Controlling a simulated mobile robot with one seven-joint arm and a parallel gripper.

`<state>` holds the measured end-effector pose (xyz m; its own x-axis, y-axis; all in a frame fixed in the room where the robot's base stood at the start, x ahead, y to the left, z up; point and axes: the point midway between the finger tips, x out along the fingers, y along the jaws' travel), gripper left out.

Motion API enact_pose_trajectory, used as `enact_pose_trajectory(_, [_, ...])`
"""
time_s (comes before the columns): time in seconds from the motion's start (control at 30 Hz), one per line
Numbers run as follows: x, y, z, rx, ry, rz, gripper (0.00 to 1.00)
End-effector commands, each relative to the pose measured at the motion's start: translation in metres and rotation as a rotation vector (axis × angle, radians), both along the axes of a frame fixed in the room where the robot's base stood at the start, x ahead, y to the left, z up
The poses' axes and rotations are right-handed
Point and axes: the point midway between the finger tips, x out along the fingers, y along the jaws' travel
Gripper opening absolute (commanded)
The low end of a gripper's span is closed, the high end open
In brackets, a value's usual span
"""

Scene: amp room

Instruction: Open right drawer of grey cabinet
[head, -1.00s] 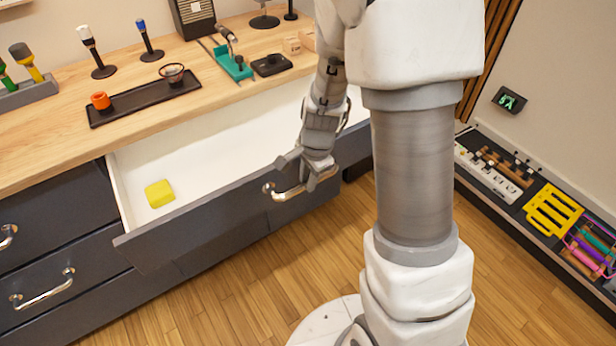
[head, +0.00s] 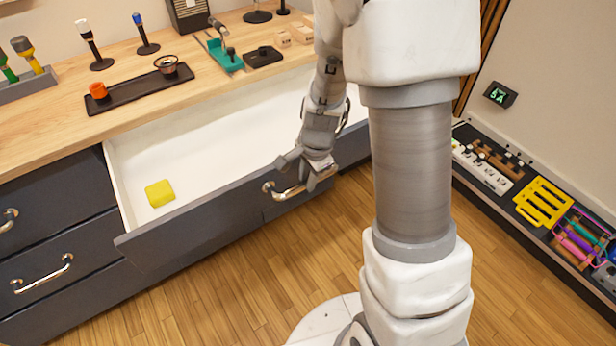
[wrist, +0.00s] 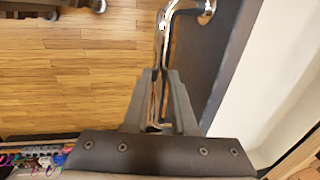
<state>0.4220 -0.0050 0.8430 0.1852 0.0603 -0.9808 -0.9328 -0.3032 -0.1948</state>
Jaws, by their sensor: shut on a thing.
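The right drawer (head: 190,226) of the grey cabinet is pulled well out, with its white inside showing. A yellow block (head: 159,193) lies in it near the left end. The drawer has a silver bar handle (head: 283,192) on its dark front. My gripper (head: 305,180) is shut on the right part of this handle. In the wrist view the two fingers (wrist: 161,100) close around the handle bar (wrist: 163,40), with the drawer's front to their right. My arm hides part of the drawer's right end.
Left drawers with silver handles (head: 45,275) are shut. On the wooden top (head: 60,150) stand a black tray (head: 140,90), a teal stand (head: 222,55) and several tools. Bare wooden floor (head: 230,290) lies before the drawer. A low shelf (head: 490,210) runs along the right wall.

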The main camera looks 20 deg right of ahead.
Motion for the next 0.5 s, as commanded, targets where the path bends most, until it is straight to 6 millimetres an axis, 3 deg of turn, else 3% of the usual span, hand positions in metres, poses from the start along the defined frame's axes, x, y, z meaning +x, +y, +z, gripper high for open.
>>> enact_pose_trajectory(0.23, [0.0001,0.0005,0.0004,0.001,0.000,0.000,0.00])
enact_pose_trajectory(0.27, [0.0001,0.0005,0.0004,0.001,0.000,0.000,0.26])
enact_pose_trajectory(0.3, [0.0001,0.0005,0.0004,0.001,0.000,0.001,0.34])
enact_pose_trajectory(0.5, [0.0001,0.0003,0.0002,0.000,0.000,0.000,0.37])
